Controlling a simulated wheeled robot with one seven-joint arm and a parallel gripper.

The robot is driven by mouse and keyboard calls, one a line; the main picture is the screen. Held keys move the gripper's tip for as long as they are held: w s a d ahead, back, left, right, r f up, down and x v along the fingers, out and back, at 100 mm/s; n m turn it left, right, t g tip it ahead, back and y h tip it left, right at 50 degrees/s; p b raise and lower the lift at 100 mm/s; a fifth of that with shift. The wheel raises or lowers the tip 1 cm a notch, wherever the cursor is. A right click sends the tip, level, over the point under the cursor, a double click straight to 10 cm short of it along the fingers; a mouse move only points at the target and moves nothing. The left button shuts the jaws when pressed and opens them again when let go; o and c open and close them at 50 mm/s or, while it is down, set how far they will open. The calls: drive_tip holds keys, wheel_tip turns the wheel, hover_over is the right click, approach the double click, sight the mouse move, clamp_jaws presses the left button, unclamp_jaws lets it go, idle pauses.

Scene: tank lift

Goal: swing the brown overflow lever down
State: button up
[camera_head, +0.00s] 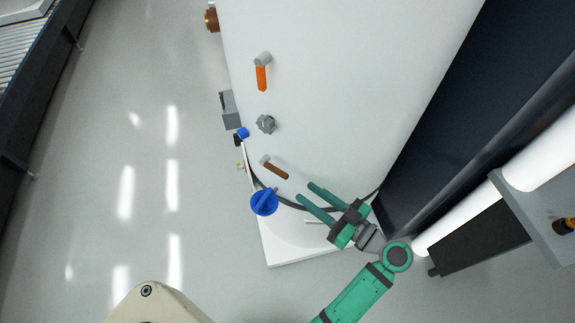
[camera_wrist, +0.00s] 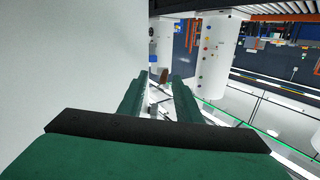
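The brown overflow lever (camera_head: 277,171) sits on a grey hub on the white tank (camera_head: 330,100), slanting toward the lower right of the head view. My gripper (camera_head: 306,191) has two green fingers, parted and empty. Its tips point at the lever and stand a short way to its lower right, apart from it in that view. In the wrist view a small brown piece, likely the lever, shows between the tips (camera_wrist: 164,76). Depth between the tips and the lever is hard to tell.
A blue round handle (camera_head: 264,202) lies just left of my fingers. An orange lever (camera_head: 261,77) and a grey knob (camera_head: 266,124) sit farther up the tank. A dark panel (camera_head: 465,110) stands at right. The floor (camera_head: 150,160) at left is clear.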

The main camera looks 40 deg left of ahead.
sight(288, 177)
drive_tip(key=a+r+n, duration=0.1)
drive_tip(key=a, duration=0.2)
drive_tip(key=a+r+g, duration=0.1)
drive_tip(key=a, duration=0.2)
drive_tip(key=a+n+g, duration=0.1)
drive_tip(key=a, duration=0.3)
drive_tip(key=shift+r+n, duration=0.3)
drive_tip(key=shift+r, duration=0.1)
clamp_jaws()
